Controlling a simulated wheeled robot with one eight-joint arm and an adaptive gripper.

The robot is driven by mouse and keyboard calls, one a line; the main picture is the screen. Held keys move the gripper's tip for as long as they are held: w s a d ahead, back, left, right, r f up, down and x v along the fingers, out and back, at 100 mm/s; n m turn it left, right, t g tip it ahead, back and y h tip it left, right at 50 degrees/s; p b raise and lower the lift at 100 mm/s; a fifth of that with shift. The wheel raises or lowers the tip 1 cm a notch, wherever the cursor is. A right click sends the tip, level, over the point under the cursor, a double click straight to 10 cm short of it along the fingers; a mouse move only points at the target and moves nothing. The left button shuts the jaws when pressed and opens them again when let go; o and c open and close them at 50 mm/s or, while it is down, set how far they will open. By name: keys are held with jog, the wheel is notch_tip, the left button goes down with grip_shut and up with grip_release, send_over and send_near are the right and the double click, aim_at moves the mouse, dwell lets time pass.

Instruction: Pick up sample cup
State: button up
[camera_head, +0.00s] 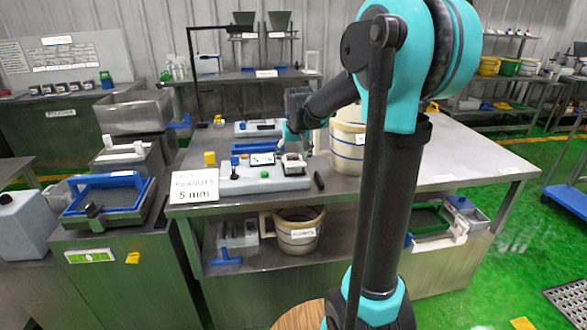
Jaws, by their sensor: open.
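A small whitish cup-like container (293,161), which looks like the sample cup, sits at the right end of a grey bench device (262,181). My arm reaches over the steel table, and my gripper (291,150) is at its far end, pointing down just above or beside this container. The gripper is small and partly hidden in this view; it is open. I cannot tell whether the fingers touch the container.
A cream bucket (346,150) stands close right of the gripper, partly behind my arm. A "PEANUTS 5 mm" sign (194,186) is at the table's left front corner. Another bucket (298,231) is on the lower shelf. The table's right part (458,155) is clear.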

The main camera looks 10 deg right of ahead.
jog(key=shift+x, duration=1)
jog(key=shift+r, duration=0.1)
jog(key=c, duration=1.5)
jog(key=shift+o, duration=0.2)
